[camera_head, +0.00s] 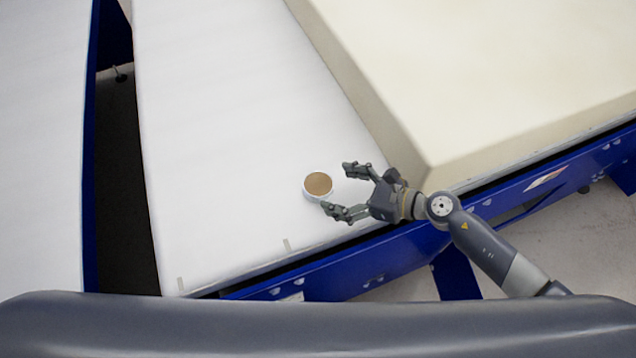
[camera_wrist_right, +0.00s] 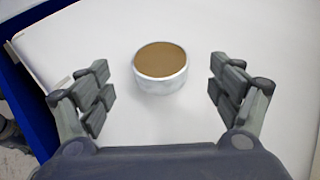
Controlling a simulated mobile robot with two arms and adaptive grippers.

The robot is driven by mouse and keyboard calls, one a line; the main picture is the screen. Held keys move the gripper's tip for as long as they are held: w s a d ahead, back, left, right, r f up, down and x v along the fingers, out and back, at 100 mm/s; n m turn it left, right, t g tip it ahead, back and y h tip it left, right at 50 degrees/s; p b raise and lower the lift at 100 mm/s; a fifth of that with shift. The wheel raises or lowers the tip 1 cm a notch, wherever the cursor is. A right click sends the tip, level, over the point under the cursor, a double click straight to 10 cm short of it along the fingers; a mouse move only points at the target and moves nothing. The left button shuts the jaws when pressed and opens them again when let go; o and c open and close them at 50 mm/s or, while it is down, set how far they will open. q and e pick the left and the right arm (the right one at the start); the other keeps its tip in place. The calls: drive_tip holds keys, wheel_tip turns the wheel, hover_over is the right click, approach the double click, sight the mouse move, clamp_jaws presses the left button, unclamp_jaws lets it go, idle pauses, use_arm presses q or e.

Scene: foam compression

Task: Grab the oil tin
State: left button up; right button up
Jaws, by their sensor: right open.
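The oil tin (camera_head: 318,185) is a small round white tin with a brown top. It stands upright on the white table near its front edge. My right gripper (camera_head: 338,191) is open, with its fingers pointing at the tin from the right. In the right wrist view the tin (camera_wrist_right: 160,68) appears ahead of the open fingers (camera_wrist_right: 162,95), roughly centred between them, with clear space on both sides. Nothing is held. My left gripper is in neither view.
A large cream foam block (camera_head: 480,80) lies on the table's right side, its corner close to my right wrist. A blue frame (camera_head: 330,265) runs along the table's front edge. A dark gap separates another white surface (camera_head: 40,150) at left. The table left of the tin is clear.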

sight(319, 184)
drive_tip(key=shift+w+a, duration=0.2)
drive_tip(key=shift+a, duration=0.05)
drive_tip(key=p+x, duration=0.1)
drive_tip(key=x, duration=0.3)
drive_tip(key=shift+a+p, duration=0.15)
drive_tip(key=shift+p, duration=0.15)
drive_tip(key=shift+w+a+f, duration=0.1)
drive_tip(key=shift+a, duration=0.1)
drive_tip(key=shift+c, duration=0.6)
drive_tip(key=c, duration=1.3)
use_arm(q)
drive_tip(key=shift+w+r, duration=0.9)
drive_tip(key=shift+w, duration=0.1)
